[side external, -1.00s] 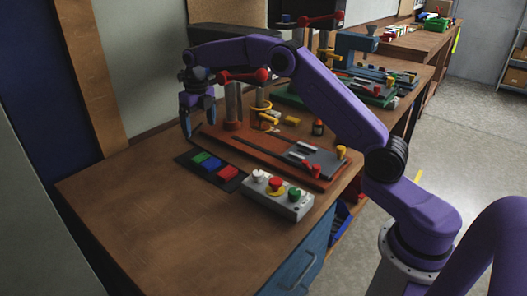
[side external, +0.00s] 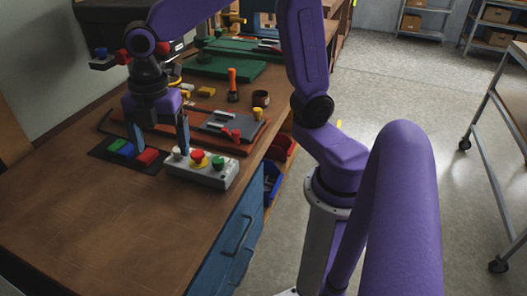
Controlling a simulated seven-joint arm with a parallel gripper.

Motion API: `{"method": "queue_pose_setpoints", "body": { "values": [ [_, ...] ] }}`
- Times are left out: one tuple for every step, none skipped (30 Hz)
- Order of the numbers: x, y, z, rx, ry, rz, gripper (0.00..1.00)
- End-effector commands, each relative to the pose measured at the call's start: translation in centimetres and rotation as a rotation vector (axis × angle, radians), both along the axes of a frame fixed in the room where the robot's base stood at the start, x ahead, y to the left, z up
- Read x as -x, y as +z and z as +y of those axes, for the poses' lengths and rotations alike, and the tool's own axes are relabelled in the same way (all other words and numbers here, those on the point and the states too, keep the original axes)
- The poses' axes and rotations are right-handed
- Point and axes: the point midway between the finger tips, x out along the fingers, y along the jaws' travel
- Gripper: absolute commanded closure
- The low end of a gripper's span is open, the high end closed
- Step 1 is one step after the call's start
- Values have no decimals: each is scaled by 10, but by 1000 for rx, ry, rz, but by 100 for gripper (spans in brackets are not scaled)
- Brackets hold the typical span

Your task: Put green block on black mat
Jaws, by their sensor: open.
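The green block (side external: 117,145) lies on the black mat (side external: 100,153), at the left end of a row with a blue block (side external: 127,150) and a red block (side external: 147,157). The mat lies on the wooden bench. My gripper (side external: 161,146) points down over the right part of the mat, fingers spread wide and nothing between them. Its left finger appears by the blue and red blocks, its right finger by the control box. The green block appears left of both fingers. I cannot tell the fingertips' exact height.
A grey control box (side external: 200,168) with white, red and green buttons stands right of the mat. An orange-brown base (side external: 222,143) with a grey plate (side external: 232,122) lies behind it. A flashlight (side external: 232,85) stands farther back. The front bench top (side external: 90,215) is clear.

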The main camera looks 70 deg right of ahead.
Motion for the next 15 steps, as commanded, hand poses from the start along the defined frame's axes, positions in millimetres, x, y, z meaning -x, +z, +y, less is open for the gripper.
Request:
{"method": "queue_pose_setpoints", "body": {
  "values": [
    [23,0,-4,-4,-66,5,11],
    [35,-1,-7,-5,-114,7,11],
    [52,-3,-11,-8,-177,11,11],
    [64,-5,-14,-9,-224,15,11],
    [76,-6,-18,-11,-271,18,11],
    [91,-9,-24,-13,-334,22,11],
    [103,-11,-29,-14,-382,25,11],
    [113,-14,-34,-15,-428,28,11],
    [127,-17,-40,-17,-486,32,11],
    [136,-19,-45,-17,-527,34,11],
    [144,-22,-50,-17,-566,36,11],
    [154,-25,-57,-18,-615,39,11],
    [160,-27,-61,-19,-646,41,11],
    [166,-29,-65,-18,-675,43,11],
    [172,-32,-69,-17,-707,44,11]
  ]
}}
